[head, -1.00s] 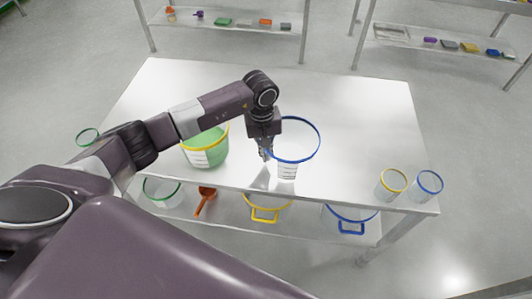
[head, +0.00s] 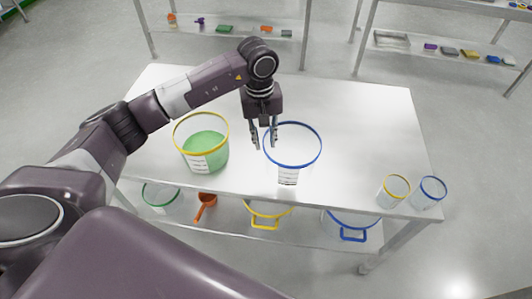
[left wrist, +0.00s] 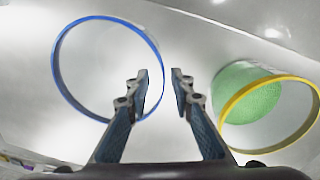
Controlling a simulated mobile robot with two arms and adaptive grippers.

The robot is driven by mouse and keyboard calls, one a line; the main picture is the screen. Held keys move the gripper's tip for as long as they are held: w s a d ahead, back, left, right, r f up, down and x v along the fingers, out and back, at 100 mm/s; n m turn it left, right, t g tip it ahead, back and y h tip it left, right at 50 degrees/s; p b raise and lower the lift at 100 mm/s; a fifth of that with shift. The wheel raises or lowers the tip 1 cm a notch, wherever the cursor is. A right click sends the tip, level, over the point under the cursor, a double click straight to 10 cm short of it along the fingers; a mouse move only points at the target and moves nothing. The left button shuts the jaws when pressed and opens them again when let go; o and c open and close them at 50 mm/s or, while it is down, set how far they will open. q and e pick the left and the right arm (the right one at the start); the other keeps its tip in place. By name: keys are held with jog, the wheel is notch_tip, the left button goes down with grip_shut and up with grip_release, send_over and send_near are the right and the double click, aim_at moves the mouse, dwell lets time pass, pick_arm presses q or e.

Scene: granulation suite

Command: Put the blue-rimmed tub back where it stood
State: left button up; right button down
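The blue-rimmed tub (head: 290,165), clear with a white label, stands upright on the steel table, right of the yellow-rimmed tub. It looks empty. My left gripper (head: 264,142) is open at the tub's left rim. In the left wrist view the blue-rimmed tub (left wrist: 95,72) shows at left, and its rim passes between the spread fingertips of my left gripper (left wrist: 160,82). One fingertip is over the tub's mouth and the other is outside. I cannot tell how far the fingertips are above the rim. My right gripper is not in view.
A yellow-rimmed tub (head: 203,158) with green contents stands close on the left. Two clear cups, yellow-rimmed (head: 392,191) and blue-rimmed (head: 428,193), stand at the table's right end. The table's back right (head: 350,105) is bare. More tubs and an orange scoop (head: 205,206) are on the lower shelf.

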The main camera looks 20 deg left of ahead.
pick_arm(q)
jog(key=shift+a+r, duration=0.1)
jog(key=shift+r, duration=1.45)
